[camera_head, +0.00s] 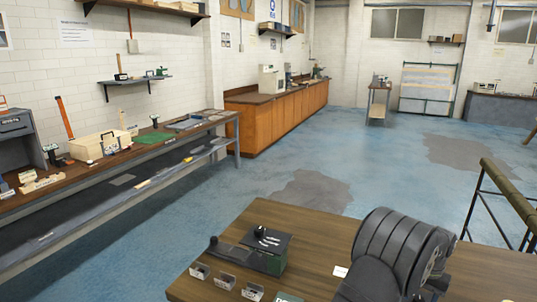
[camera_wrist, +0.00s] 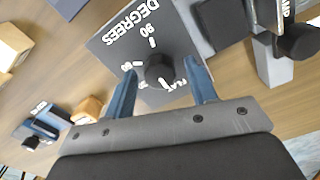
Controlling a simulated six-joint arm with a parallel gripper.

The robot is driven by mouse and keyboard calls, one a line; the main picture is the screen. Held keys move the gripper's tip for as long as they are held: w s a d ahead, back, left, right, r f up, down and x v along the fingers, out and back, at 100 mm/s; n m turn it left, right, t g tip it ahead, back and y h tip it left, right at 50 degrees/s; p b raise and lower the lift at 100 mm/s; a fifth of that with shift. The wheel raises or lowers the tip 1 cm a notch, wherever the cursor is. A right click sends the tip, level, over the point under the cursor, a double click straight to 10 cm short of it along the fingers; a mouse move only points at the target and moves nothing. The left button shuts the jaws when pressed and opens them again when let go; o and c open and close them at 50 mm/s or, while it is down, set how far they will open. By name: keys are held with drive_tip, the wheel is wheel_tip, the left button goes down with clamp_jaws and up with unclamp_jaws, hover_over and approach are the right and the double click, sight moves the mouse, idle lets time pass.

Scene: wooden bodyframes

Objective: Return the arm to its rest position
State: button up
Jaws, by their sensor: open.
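In the wrist view, my gripper (camera_wrist: 162,84) shows two blue fingers standing apart, with nothing clamped between them. A round black knob (camera_wrist: 160,71) appears in the gap between the fingers. I cannot tell how far it is from the fingertips. The knob sits on a dark grey panel (camera_wrist: 115,42) marked "DEGREES", "90" and "FLAT". In the head view, a dark device with a panel (camera_head: 268,241) and white marks lies on the wooden table (camera_head: 330,225). My gripper's fingers do not show in the head view.
Small metal blocks (camera_head: 226,281) stand at the table's front edge. In the wrist view, wooden blocks (camera_wrist: 86,109) and a blue clamp-like piece (camera_wrist: 42,130) lie at left, and a grey stand with a black knob (camera_wrist: 296,42) at right. A long workbench (camera_head: 108,165) runs along the left wall.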

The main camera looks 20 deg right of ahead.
drive_tip(key=m, duration=0.3)
drive_tip(key=shift+r+m, duration=0.1)
drive_tip(key=shift+m, duration=0.3)
wheel_tip(320, 180, up, 16)
drive_tip(key=n, duration=0.3)
drive_tip(key=shift+d+r, duration=0.25)
